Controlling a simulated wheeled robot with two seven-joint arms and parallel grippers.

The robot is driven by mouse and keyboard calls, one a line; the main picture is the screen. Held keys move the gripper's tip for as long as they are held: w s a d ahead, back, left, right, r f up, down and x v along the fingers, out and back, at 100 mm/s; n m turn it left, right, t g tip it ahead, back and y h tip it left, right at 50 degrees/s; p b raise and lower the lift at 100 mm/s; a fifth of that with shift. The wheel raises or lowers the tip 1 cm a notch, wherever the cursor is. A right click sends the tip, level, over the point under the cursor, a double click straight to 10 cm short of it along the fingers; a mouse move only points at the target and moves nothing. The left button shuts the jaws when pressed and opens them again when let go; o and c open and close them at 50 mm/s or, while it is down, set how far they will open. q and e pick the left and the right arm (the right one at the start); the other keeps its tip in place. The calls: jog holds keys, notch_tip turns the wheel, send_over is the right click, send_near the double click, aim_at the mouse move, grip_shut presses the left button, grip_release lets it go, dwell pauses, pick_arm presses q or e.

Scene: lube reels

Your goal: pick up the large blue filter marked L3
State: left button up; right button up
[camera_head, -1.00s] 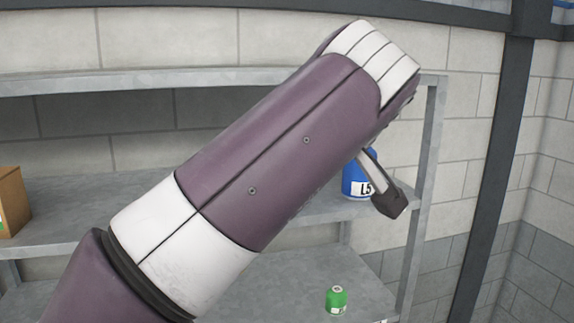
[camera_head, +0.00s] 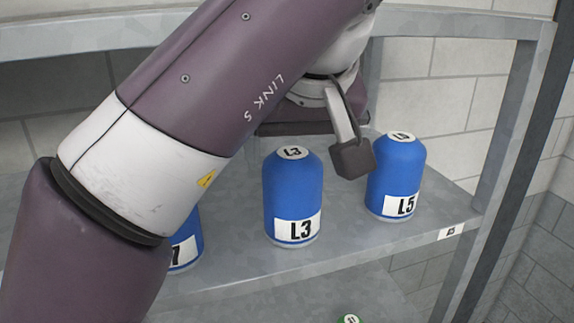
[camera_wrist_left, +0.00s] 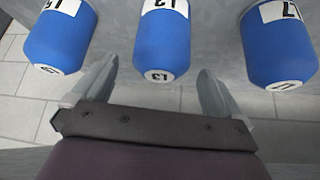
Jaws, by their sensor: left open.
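The large blue filter marked L3 (camera_head: 293,195) stands upright on a grey metal shelf, with L3 on its white front label and on its top. In the left wrist view the L3 filter (camera_wrist_left: 162,42) lies ahead, lined up between the two fingers. My left gripper (camera_head: 350,155) is open and empty, above and to the right of L3 in the head view, where only one finger shows clearly. Its two fingers show in the left wrist view (camera_wrist_left: 157,82), apart from the filter. My right gripper is not in view.
A blue filter marked L5 (camera_head: 396,178) stands to the right of L3, close to the visible finger. Another blue filter (camera_head: 186,243), its label ending in 7, is partly hidden by my arm. A shelf post (camera_head: 510,125) stands at the right.

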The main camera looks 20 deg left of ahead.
aim_at(294, 180)
pick_arm(q)
jog(key=shift+s, duration=0.1)
jog(key=shift+s+a+f, duration=0.2)
jog(key=shift+a+f, duration=0.05)
jog(key=shift+f, duration=0.4)
jog(key=x, duration=0.6)
jog(key=shift+w+d+r, duration=0.1)
jog(key=shift+w+d, duration=0.1)
jog(key=shift+w, duration=0.15)
jog(key=shift+s, duration=0.3)
jog(key=shift+c, duration=0.7)
jog(key=shift+s+r, duration=0.1)
jog(key=c, duration=1)
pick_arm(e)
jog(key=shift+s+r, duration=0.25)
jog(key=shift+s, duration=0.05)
